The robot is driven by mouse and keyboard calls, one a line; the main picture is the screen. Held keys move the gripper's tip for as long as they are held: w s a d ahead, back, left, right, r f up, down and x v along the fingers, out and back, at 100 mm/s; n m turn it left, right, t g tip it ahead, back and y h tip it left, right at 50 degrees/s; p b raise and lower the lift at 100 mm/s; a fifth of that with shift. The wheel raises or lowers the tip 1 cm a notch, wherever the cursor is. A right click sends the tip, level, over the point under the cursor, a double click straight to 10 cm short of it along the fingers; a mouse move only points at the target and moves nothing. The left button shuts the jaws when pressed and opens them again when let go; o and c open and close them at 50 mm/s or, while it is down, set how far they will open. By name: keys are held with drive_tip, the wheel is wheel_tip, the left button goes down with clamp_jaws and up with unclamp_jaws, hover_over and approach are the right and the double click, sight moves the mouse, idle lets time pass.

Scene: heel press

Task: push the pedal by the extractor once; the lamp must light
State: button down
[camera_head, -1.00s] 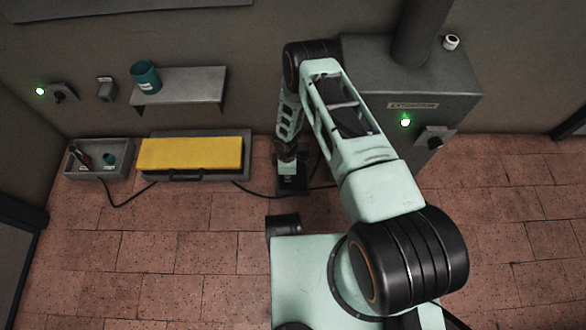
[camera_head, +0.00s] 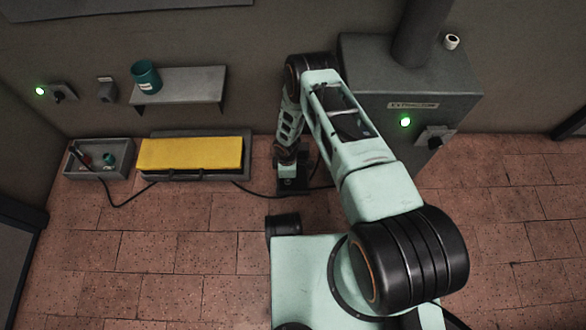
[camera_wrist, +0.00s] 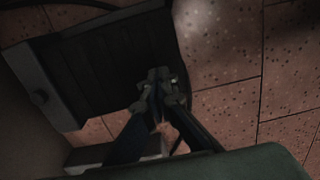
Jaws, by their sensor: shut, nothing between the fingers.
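The extractor (camera_head: 408,75) is a grey labelled cabinet with a thick duct, against the back wall. Its round lamp (camera_head: 405,122) glows green. The dark pedal (camera_head: 293,187) lies on the floor left of it, partly hidden by my arm. In the wrist view the pedal (camera_wrist: 95,70) shows a dark ribbed plate with a paler edge strip. My gripper (camera_wrist: 160,76) is shut and empty, with its fingertips over the plate's near part. I cannot tell whether they touch it or whether the plate is pressed down.
A yellow-topped slab (camera_head: 190,154) and a grey tray (camera_head: 98,172) of small items stand on the left floor. A shelf (camera_head: 185,92) with a teal cup (camera_head: 146,75) is above. Another green lamp (camera_head: 40,91) glows at left. Cables cross the floor. Front-left floor is clear.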

drive_tip(key=shift+f, duration=0.8)
wheel_tip(320, 180, up, 9)
drive_tip(key=p, duration=0.6)
idle(0.4)
idle(0.5)
